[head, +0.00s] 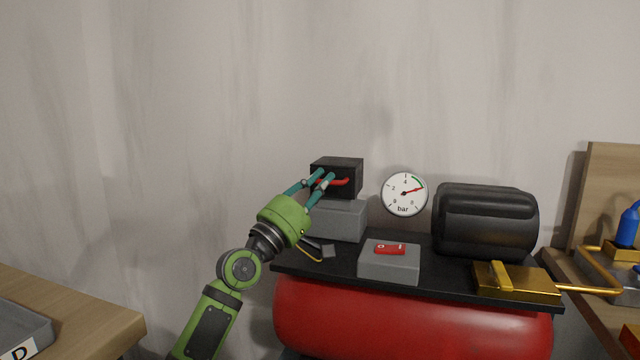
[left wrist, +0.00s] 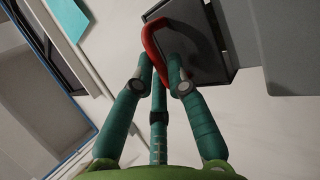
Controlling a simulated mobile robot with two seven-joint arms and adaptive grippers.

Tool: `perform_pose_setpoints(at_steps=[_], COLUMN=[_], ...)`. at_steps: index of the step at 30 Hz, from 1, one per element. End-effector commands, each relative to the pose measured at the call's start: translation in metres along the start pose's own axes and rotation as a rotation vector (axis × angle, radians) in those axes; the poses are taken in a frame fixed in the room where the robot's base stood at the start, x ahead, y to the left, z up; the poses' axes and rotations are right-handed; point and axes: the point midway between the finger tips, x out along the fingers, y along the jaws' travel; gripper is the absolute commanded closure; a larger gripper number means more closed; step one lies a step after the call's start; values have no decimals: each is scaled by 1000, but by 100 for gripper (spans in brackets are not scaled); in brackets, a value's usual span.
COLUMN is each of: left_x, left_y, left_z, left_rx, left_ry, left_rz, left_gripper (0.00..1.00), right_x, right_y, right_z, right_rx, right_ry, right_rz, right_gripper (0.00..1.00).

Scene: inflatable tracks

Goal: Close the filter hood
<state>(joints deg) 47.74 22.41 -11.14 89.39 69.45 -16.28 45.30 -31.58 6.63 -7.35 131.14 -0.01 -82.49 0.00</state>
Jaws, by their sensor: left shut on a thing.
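The filter hood (head: 345,164) is a black box-shaped cover with a red handle (head: 341,182) on its front. It is at the top of a grey filter housing (head: 345,222) on the compressor's deck. I cannot tell how far it is tilted. My left gripper (head: 325,180) is shut on the red handle, its teal fingers reaching in from the lower left. In the left wrist view the gripper (left wrist: 162,65) has its fingertips at the red handle (left wrist: 148,36), with the dark hood (left wrist: 195,45) behind it. My right gripper is out of view.
The black deck (head: 440,282) sits on a red tank (head: 410,320). It carries a grey box with a red switch (head: 390,249), a pressure gauge (head: 404,194), a black motor cover (head: 485,222) and a brass valve block (head: 515,283). Wooden tables stand left (head: 100,310) and right (head: 600,320).

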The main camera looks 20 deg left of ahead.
Motion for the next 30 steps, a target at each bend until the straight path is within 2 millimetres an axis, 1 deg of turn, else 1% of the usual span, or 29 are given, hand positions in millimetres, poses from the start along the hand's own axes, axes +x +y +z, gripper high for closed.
perform_pose_setpoints(at_steps=[1,11,12,13,25,28,30], left_x=[-3,-4,-4,-4,-5,-13,-22], left_y=[-16,-17,-17,-17,-15,-11,-5], left_z=[4,5,5,5,6,4,2], left_rx=[2,3,3,4,0,4,6], left_ry=[-10,-12,-12,-12,-12,-8,-4], left_rz=[-31,-33,-33,-32,-30,-23,-17], left_gripper=[100,100,81,73,73,73,73], right_x=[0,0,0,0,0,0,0], right_y=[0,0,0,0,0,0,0], right_z=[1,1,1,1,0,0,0], right_rx=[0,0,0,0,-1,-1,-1], right_ry=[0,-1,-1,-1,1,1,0], right_rz=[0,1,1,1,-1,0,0], right_gripper=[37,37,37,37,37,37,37])
